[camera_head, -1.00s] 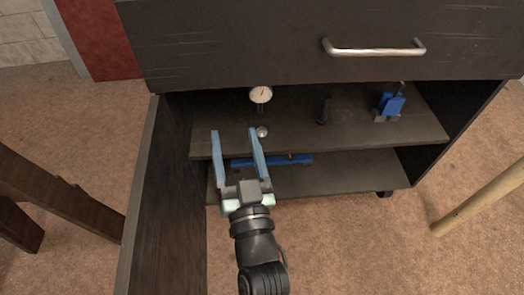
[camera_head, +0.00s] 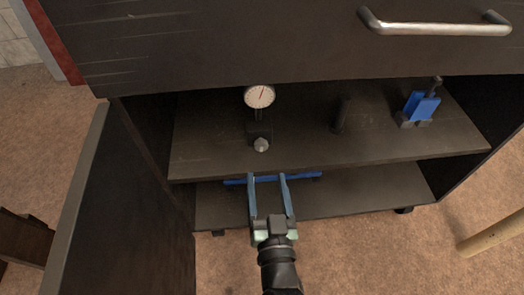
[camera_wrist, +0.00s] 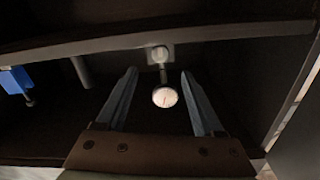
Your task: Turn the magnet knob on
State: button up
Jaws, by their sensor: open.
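A dial gauge with a round white face (camera_head: 259,96) stands on a dark base (camera_head: 260,131) on the upper shelf. A light grey knob (camera_head: 262,145) sits on the front of that base. In the wrist view the picture is turned over, with the knob (camera_wrist: 160,54) above the dial face (camera_wrist: 165,97). My gripper (camera_head: 267,179) is open and empty in front of the cabinet, below the knob in the head view. In the wrist view the knob and dial show between the fingers (camera_wrist: 159,73). I see no contact with the knob. The knob's on/off marking is too small to read.
A blue clamp-like tool (camera_head: 421,106) and a dark upright post (camera_head: 341,115) stand right of the gauge on the upper shelf (camera_head: 390,145). A blue bar (camera_head: 307,177) lies on the lower shelf. The open door (camera_head: 78,190) is at left; a drawer with a metal handle (camera_head: 435,27) overhangs.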

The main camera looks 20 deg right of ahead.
aim_at(262, 147)
jog(key=b+x, duration=0.1)
jog(key=x, duration=0.7)
jog(key=shift+w+d, duration=0.1)
jog(key=shift+w, duration=0.3)
grip_shut()
